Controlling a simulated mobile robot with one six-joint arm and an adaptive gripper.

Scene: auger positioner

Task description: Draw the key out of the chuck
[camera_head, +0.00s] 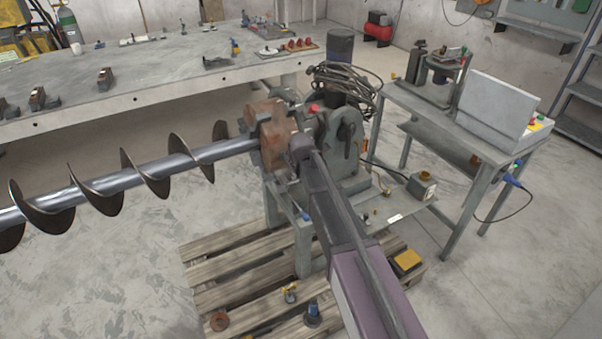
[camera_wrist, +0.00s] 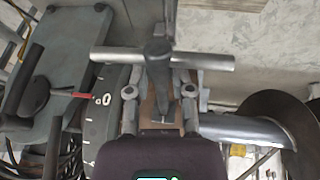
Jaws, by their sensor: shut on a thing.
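The chuck (camera_head: 268,132) is a rusty brown block at the end of the auger (camera_head: 150,174). The key's pale crossbar (camera_wrist: 205,62) lies across the upper middle of the wrist view, with a dark hub at its centre. My gripper (camera_wrist: 160,92) is shut on the key, its two grey fingers on either side below the bar. Brown metal of the chuck (camera_wrist: 148,112) shows between the fingers. How deep the key sits in the chuck is hidden. In the head view my gripper is at the chuck's right side, and my arm hides the key.
A grey machine (camera_head: 345,135) with a coiled black cable (camera_head: 345,80) stands right of the chuck. A wooden pallet (camera_head: 235,265) lies below. A long workbench (camera_head: 150,80) is behind, and a side table (camera_head: 430,120) with a control box is at the right.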

